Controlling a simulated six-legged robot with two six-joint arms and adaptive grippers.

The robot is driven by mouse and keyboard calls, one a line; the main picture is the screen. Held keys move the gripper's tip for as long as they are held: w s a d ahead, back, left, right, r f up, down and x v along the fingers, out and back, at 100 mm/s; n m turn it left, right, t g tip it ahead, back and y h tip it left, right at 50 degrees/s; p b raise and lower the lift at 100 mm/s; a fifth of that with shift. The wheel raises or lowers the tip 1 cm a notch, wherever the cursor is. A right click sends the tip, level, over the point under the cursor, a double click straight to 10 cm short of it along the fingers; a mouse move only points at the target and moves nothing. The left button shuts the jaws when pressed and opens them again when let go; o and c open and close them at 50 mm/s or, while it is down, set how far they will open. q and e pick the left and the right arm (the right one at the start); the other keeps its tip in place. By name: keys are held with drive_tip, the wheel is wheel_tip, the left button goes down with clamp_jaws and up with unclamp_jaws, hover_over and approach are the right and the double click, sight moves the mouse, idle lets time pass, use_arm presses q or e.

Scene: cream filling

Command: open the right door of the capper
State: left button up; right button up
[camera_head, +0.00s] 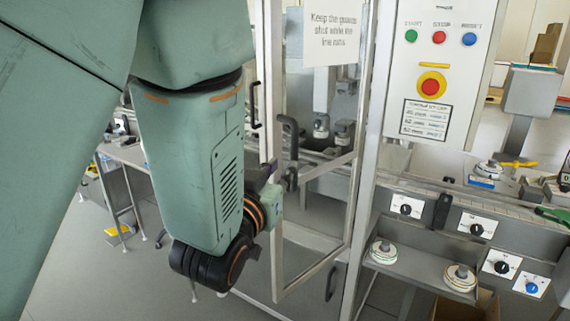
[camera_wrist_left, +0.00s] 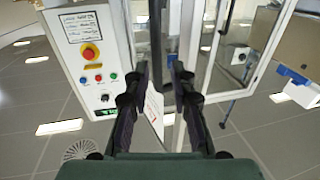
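The capper's right door (camera_head: 312,262) is a glazed metal frame with a white sign. Its lower rail slopes out towards me from the post on the right, so it looks ajar. In the left wrist view the sign (camera_wrist_left: 153,112) shows narrow, between and behind the fingers. My left gripper (camera_head: 286,128) has its black fingers up against the door's free-edge side. In the left wrist view my left gripper (camera_wrist_left: 160,75) has two fingers apart, with a clear gap. I cannot tell whether a finger touches the door. My right gripper is not in view.
A control panel (camera_head: 436,60) with several buttons stands right of the door. A dark handle (camera_head: 254,105) shows left of the door's edge. A grey counter (camera_head: 415,272) with knobs and round parts runs to the right. Grey floor lies open below the door.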

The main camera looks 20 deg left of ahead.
use_arm(q)
drive_tip(key=shift+s+r, duration=0.1)
drive_tip(key=shift+s, duration=0.2)
drive_tip(key=shift+w, duration=0.1)
drive_tip(key=shift+c, duration=0.2)
